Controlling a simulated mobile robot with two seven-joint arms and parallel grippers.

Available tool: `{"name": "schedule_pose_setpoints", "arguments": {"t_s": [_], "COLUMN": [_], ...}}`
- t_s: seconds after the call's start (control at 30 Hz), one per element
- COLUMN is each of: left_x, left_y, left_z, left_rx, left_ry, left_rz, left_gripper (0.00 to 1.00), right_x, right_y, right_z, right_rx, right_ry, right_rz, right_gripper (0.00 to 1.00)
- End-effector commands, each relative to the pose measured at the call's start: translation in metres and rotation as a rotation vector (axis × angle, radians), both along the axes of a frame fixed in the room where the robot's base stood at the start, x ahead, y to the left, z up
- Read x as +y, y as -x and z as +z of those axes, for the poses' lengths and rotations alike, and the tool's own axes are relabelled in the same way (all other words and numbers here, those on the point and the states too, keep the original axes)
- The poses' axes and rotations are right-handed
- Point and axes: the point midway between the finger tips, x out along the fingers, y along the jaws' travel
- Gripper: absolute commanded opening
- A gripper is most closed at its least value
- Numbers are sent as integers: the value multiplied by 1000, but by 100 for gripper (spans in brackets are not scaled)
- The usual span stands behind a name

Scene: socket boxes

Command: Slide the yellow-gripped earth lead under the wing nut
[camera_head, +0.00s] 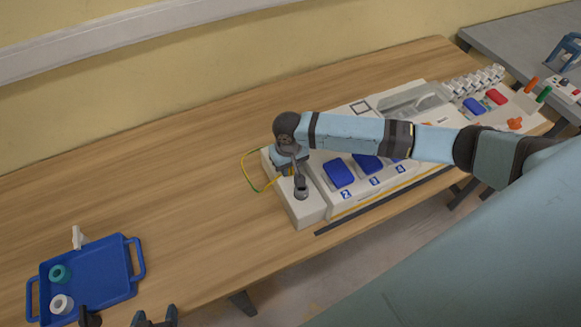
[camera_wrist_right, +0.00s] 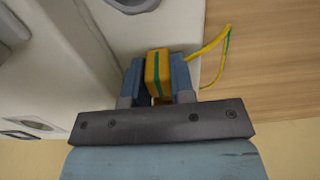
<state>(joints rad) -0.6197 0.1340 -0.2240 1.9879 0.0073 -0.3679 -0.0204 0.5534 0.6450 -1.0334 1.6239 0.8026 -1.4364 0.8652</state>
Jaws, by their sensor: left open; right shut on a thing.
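My right gripper (camera_wrist_right: 158,72) is shut on the yellow grip (camera_wrist_right: 158,70) of the earth lead, which has a green stripe. The lead's yellow-green cable (camera_wrist_right: 208,46) runs off to the right there and shows as a loop (camera_head: 247,176) beside the white box in the head view. The grip is close to the left end of the white box (camera_head: 306,211). A dark grey metal fitting (camera_head: 301,189) stands on that end; I cannot make out a wing nut clearly, and the lead's tip is hidden. My left gripper (camera_head: 124,319) is open and empty at the bottom edge.
A blue tray (camera_head: 110,268) at the lower left holds a teal roll (camera_head: 60,273) and a white roll (camera_head: 62,304). The white box carries blue switches (camera_head: 339,172), partly covered by my right arm. Bare wooden table (camera_head: 170,160) lies between tray and box.

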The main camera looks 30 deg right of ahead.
Motion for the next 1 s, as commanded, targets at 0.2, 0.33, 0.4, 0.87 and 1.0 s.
{"name": "schedule_pose_setpoints", "arguments": {"t_s": [0.2,0.33,0.4,0.87,1.0], "left_x": [0,0,0,0,0], "left_y": [0,0,0,0,0], "left_z": [2,2,2,6,7], "left_rx": [-1,-1,-1,-1,-1], "left_ry": [0,0,0,0,0], "left_rz": [0,0,0,0,0], "left_gripper": [66,66,66,66,66], "right_x": [-1,-1,-1,-1,-1], "right_y": [-6,-6,-6,-15,-19], "right_z": [0,0,0,1,1], "right_rx": [0,0,0,-1,-1], "right_ry": [0,0,0,0,-1], "right_rz": [-1,-1,-1,-2,-1], "right_gripper": [0,0,0,0,0]}}
